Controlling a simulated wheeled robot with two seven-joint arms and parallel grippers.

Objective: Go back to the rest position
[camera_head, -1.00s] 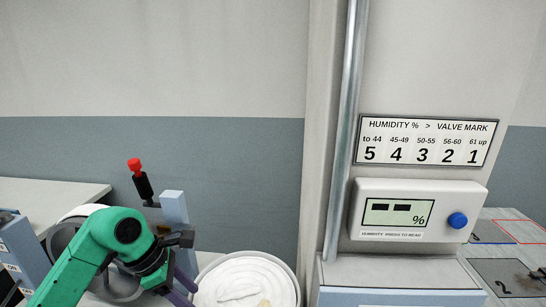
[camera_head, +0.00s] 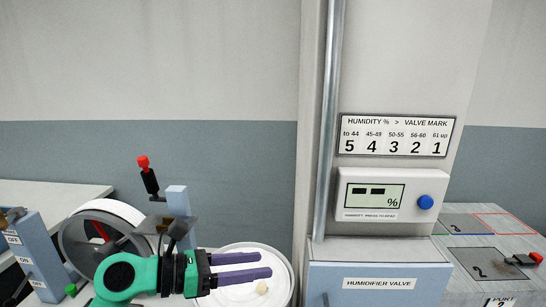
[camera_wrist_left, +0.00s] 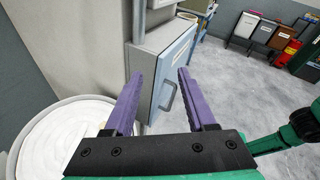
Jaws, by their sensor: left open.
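My left gripper (camera_head: 243,267) has two purple fingers spread apart with nothing between them. In the head view it points right, in front of the round white can (camera_head: 287,268) of pale coiled sliver. In the left wrist view the open fingers (camera_wrist_left: 160,95) point toward the blue-grey humidifier valve cabinet (camera_wrist_left: 170,75), and the white can (camera_wrist_left: 62,140) is at the lower left. My right gripper is not in view.
The humidity meter (camera_head: 390,202) with a blue button hangs under the valve mark chart (camera_head: 396,136); its display shows dashes. A round drum (camera_head: 75,245) and a red-topped lever (camera_head: 149,178) stand at the left. A grey marked table (camera_head: 490,255) is at the right.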

